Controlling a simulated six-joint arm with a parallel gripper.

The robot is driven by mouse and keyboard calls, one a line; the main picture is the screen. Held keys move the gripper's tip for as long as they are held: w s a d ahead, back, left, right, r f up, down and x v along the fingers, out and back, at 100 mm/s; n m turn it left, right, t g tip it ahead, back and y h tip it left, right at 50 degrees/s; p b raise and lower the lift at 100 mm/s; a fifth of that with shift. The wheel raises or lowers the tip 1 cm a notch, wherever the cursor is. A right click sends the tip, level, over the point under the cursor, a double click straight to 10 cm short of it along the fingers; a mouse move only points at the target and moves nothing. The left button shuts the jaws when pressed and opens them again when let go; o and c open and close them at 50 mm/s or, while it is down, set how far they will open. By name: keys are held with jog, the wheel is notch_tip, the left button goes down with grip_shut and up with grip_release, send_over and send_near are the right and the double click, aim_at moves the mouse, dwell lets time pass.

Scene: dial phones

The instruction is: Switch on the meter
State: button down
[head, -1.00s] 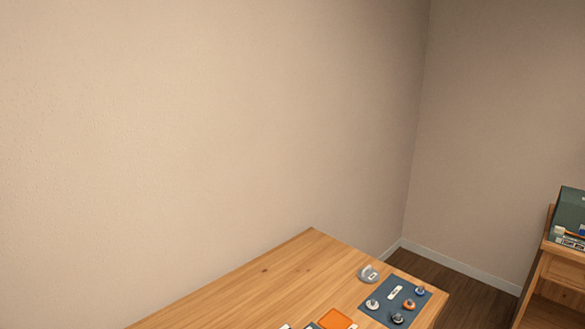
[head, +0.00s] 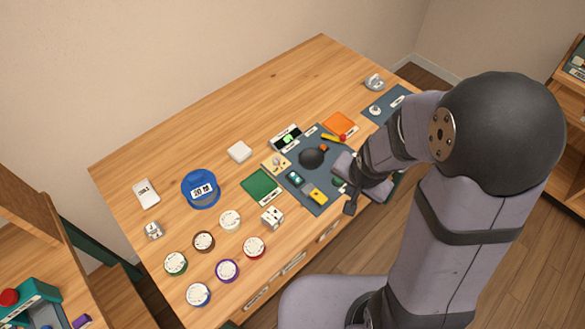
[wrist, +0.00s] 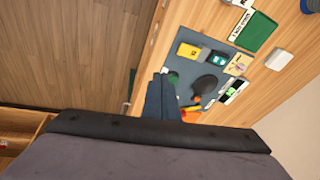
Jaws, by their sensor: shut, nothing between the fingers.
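A blue-grey mat (head: 311,204) lies on the wooden table with small devices on it. A yellow handheld device (head: 318,196) lies near its front edge and also shows in the wrist view (wrist: 188,50). Beside it is a dark device with a teal face (head: 295,179), also in the wrist view (wrist: 217,58). A device with a lit green display (head: 287,138) stands at the mat's back edge. I cannot tell which of these is the meter. My gripper (head: 350,206) is shut and empty, over the table's front edge beside the mat; its fingers (wrist: 160,97) show in the wrist view.
A dark rounded object (head: 312,157) sits mid-mat, with a yellow-and-red tool (head: 333,137) behind it. A green board (head: 261,186), blue round container (head: 201,188) and several dials, such as a red one (head: 253,247), lie left. The table's back left is clear.

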jog(key=w+a+f+m+t+y+p, duration=0.1)
jog(key=w+a+m+t+y+p, duration=0.15)
jog(key=w+a+m+p, duration=0.35)
jog(key=m+t+y+p, duration=0.1)
jog(key=m+t+y, duration=0.25)
jog(key=m, duration=0.55)
send_over(296, 179)
jog(key=s+d, duration=0.1)
jog(key=shift+s+d+h, duration=0.1)
jog(key=shift+s+h, duration=0.1)
jog(key=shift+h, duration=0.1)
jog(key=f+b, duration=0.2)
jog(key=f, duration=0.1)
jog(key=f+b, duration=0.2)
jog(key=b, duration=0.1)
jog(key=w+a+f+b, duration=0.1)
jog(key=f+b, duration=0.1)
jog(key=f, duration=0.1)
jog(key=shift+f, duration=0.3)
jog(key=shift+f+b, duration=0.15)
jog(key=shift+b, duration=0.15)
dwell(1.0)
jog(key=shift+w+a+f, duration=0.15)
jog(key=shift+f, duration=0.15)
